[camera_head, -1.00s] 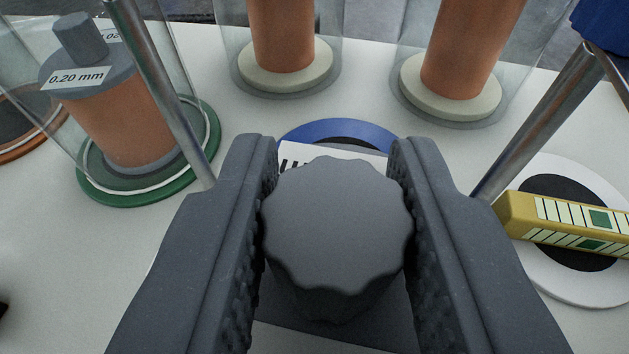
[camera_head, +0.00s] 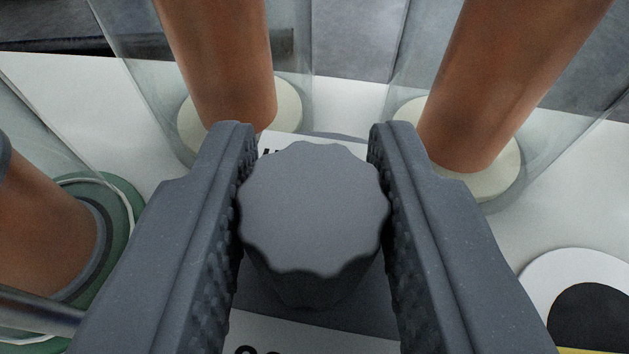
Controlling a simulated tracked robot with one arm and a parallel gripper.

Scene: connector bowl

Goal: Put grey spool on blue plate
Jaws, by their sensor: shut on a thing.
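The grey spool shows its scalloped knob (camera_head: 313,210) from above, with a darker grey part below it. My gripper (camera_head: 312,150) is shut on this knob, one ridged jaw on each side. Parts of a white label with dark print show behind and in front of the knob. The blue plate is not visible in the current view; the spool and my jaws cover the middle of the picture. I cannot tell whether the spool touches anything beneath it.
Two copper-coloured columns (camera_head: 222,70) and (camera_head: 480,90) stand on cream bases inside clear covers just beyond my jaws. A green plate (camera_head: 120,200) with another copper-coloured spool (camera_head: 45,225) is at left. A white plate (camera_head: 545,275) with a dark centre lies at lower right.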

